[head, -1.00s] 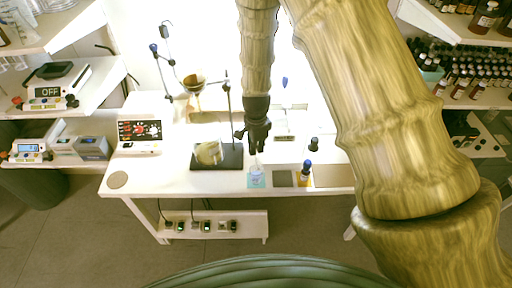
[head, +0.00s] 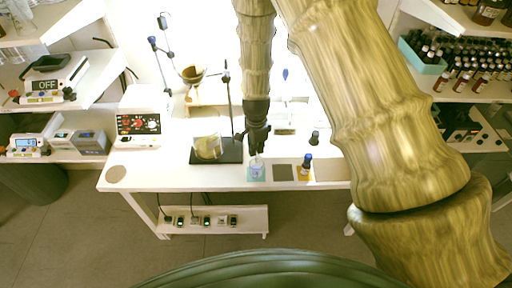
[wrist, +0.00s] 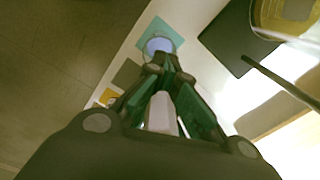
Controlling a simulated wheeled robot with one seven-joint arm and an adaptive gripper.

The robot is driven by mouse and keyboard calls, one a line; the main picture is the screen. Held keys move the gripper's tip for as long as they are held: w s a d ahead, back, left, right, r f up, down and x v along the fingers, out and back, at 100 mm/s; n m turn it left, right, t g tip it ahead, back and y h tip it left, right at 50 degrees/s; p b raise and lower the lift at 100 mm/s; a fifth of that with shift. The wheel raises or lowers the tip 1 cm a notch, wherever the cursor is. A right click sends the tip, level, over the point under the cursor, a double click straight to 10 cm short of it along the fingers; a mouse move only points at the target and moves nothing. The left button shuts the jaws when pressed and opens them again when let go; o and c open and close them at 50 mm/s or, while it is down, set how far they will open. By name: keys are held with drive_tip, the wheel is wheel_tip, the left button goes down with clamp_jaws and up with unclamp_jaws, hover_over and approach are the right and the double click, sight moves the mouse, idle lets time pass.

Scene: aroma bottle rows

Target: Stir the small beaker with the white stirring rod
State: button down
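The small beaker (head: 257,172) stands on a teal mat (head: 249,178) near the front edge of the white table. It also shows just beyond my fingertips in the wrist view (wrist: 158,45). My gripper (head: 257,149) points down right above the beaker. In the wrist view its fingers (wrist: 163,68) close together around a pale, whitish piece, which looks like the white stirring rod (wrist: 161,113). The rod's lower end is hard to make out; a pale bit shows at the beaker's mouth in the head view. Whether it touches the beaker wall cannot be told.
A large beaker (head: 207,148) with yellowish content sits on a black stand base (head: 232,153) to the left, with a tall rod rising behind.

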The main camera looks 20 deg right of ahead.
sight(256, 160)
drive_tip(key=shift+f+b, duration=1.5)
drive_tip(key=shift+f, duration=1.85)
